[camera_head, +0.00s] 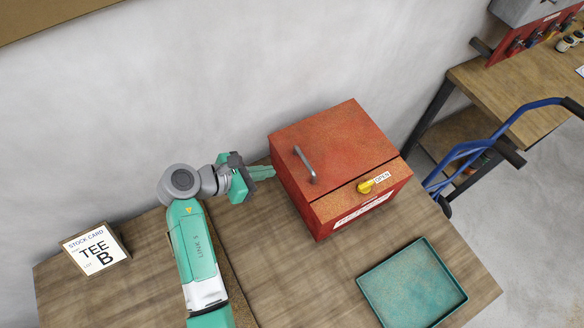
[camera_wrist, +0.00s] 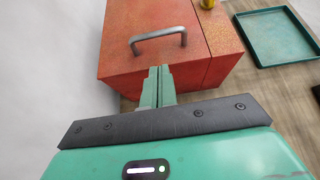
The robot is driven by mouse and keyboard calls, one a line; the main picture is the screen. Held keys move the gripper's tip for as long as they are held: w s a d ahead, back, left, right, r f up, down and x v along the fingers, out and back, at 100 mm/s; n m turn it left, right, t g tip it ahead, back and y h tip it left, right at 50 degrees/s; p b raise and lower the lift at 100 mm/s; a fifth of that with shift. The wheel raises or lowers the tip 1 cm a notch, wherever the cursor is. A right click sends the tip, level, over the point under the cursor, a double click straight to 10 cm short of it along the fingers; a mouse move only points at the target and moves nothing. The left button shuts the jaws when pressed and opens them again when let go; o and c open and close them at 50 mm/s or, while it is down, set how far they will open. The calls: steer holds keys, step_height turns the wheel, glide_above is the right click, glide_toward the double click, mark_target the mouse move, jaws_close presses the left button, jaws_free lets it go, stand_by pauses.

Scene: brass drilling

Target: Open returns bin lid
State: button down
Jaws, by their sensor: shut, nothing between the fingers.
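The returns bin is a red box (camera_head: 300,203) on the wooden table, with its red lid (camera_head: 345,142) lying closed on top. A grey bar handle (camera_head: 305,165) is fixed on the lid near its left side. A yellow latch (camera_head: 366,187) sits on the front strip beside an "OPEN" label (camera_head: 383,177). My gripper (camera_head: 272,172) is just left of the bin, with its fingers shut and empty. In the wrist view the fingertips (camera_wrist: 160,70) point at the bin, short of the handle (camera_wrist: 158,40). I cannot tell whether they touch the bin's side.
A teal tray (camera_head: 366,281) lies on the table in front of the bin. A stock card (camera_head: 96,250) stands at the table's left. A blue hand truck (camera_head: 470,150) and a second bench (camera_head: 480,85) are at the right. A wall is behind the bin.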

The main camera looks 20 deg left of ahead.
mark_target(296, 172)
steer(key=x, duration=1)
steer(key=shift+w+r+b, duration=0.1)
steer(key=shift+w+b, duration=0.05)
steer(key=shift+b, duration=0.15)
